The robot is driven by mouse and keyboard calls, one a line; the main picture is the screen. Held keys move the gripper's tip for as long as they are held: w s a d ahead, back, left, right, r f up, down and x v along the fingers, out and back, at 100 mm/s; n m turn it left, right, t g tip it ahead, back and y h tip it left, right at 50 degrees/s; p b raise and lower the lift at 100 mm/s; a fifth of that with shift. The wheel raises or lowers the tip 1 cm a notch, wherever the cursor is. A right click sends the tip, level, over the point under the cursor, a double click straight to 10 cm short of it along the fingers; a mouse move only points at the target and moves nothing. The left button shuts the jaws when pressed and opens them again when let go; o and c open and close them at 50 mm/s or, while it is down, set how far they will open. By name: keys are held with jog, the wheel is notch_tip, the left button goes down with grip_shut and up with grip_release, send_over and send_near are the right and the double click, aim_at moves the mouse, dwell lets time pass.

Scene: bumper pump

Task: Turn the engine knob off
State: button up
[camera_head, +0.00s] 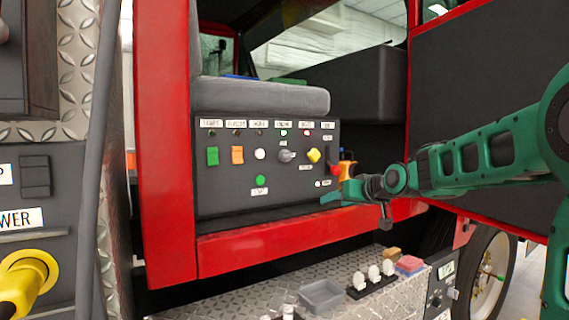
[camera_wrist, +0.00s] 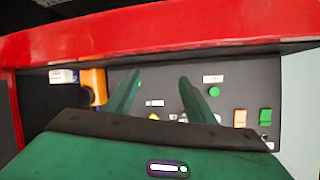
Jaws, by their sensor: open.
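The dark control panel (camera_head: 225,185) is set in a red frame in the head view. A grey knob (camera_head: 287,155) sits under a white label (camera_head: 283,124) that seems to read ENGINE, with a small green-white light (camera_head: 283,133) below it. My gripper (camera_head: 345,199) is in front of the panel's lower right, apart from the knob. In the wrist view, which sees the panel upside down, my gripper (camera_wrist: 160,82) is open with nothing between the fingers. The grey knob is mostly hidden there by a finger and the palm.
A yellow knob (camera_head: 314,155) is just right of the grey knob, and a red knob (camera_head: 333,169) lies farther right. Green (camera_head: 212,156) and orange (camera_head: 237,155) switches are at left, a green button (camera_head: 260,180) below. An orange object (camera_head: 347,168) stands beyond the panel's right edge.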

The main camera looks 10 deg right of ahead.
aim_at(289, 158)
jog(key=w+a+r+n+t+y, duration=0.1)
jog(key=w+a+r+t+y, duration=0.1)
jog(key=w+a+r, duration=0.3)
jog(key=w+a+r+t+y, duration=0.1)
jog(key=w+r+t+y, duration=0.15)
jog(key=r, duration=0.35)
jog(key=shift+g+h, duration=0.35)
jog(key=shift+g, duration=0.1)
jog(key=x, duration=1.1)
jog(key=shift+s+a, duration=0.1)
jog(key=shift+c, duration=0.4)
